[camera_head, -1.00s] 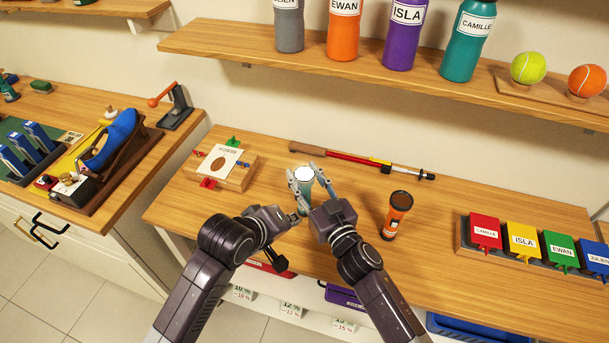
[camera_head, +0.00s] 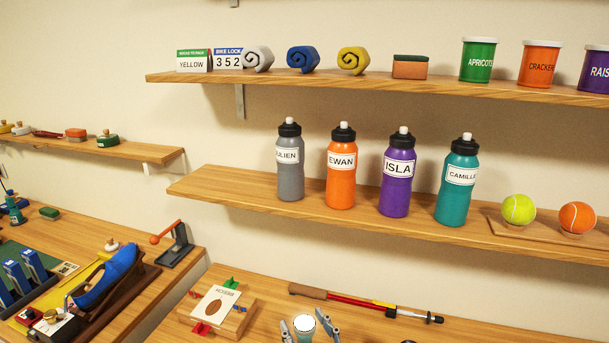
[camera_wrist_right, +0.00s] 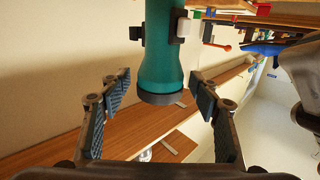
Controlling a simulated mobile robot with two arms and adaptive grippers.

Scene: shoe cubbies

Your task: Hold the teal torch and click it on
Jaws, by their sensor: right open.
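The teal torch (camera_wrist_right: 160,55) shows large in the right wrist view, with a grey rim at its head and a pale switch (camera_wrist_right: 184,26) on a black mount at its side. In the head view only its white lens end (camera_head: 304,323) shows at the bottom edge. My right gripper (camera_wrist_right: 160,82) is open, its two padded fingers on either side of the torch head with gaps visible. Grey fingertips flank the lens in the head view. A dark part of mine fills the right edge of the wrist view; my left gripper's jaws cannot be made out.
A wooden block with a card (camera_head: 215,305) lies left of the torch, and a red-and-brown pole (camera_head: 365,302) lies behind it. Named bottles (camera_head: 341,180) and two balls (camera_head: 518,210) stand on the shelf (camera_head: 240,195) above. An orange-handled device (camera_head: 175,245) is on the left counter.

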